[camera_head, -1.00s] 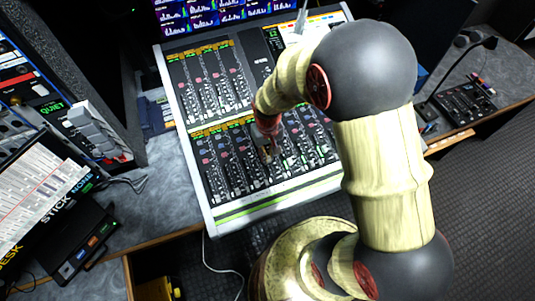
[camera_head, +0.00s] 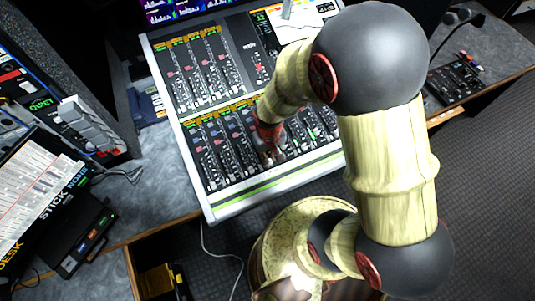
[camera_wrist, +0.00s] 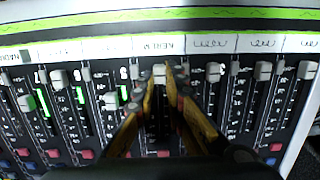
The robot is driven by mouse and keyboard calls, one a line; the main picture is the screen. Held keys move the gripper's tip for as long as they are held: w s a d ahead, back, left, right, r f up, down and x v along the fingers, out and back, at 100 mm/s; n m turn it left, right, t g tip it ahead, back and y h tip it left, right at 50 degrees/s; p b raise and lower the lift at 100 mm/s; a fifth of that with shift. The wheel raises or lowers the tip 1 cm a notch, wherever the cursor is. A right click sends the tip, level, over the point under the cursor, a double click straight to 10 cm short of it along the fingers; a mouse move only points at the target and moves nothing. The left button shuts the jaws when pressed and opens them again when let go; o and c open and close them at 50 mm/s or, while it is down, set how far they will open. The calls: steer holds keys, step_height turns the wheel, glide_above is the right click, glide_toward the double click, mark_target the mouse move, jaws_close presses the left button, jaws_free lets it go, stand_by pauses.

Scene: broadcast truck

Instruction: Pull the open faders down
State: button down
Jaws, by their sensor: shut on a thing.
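The sound desk (camera_head: 262,190) slopes in front of me, with faders in rows. In the wrist view, my gripper (camera_wrist: 160,80) has its fingers closed around a grey fader cap (camera_wrist: 160,71) near the label strip. Most caps beside it, such as this one on the right (camera_wrist: 213,70), sit in line near the strip. Two caps at left, one fader cap (camera_wrist: 110,101) and another fader cap (camera_wrist: 27,103), sit farther from the strip, near green lights. In the head view my gripper (camera_head: 271,153) is over the lower fader bank, and my arm hides part of the desk.
A label strip (camera_wrist: 120,48) and green band (camera_wrist: 130,16) run along the desk's front edge. A smaller panel with grey levers (camera_head: 85,125) stands at left. A small mixer with a gooseneck microphone (camera_head: 460,85) is at right.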

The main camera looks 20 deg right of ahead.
steer(key=c, duration=1.8)
jaws_free()
steer(key=shift+s, duration=0.25)
steer(key=shift+c, duration=0.2)
step_height(320, 180, up, 12)
steer(key=s+r+t, duration=0.2)
steer(key=s+r, duration=0.1)
steer(key=r, duration=0.8)
steer(key=s+r+t, duration=0.3)
steer(key=s+r, duration=0.1)
steer(key=r, duration=0.7)
steer(key=shift+t, duration=0.3)
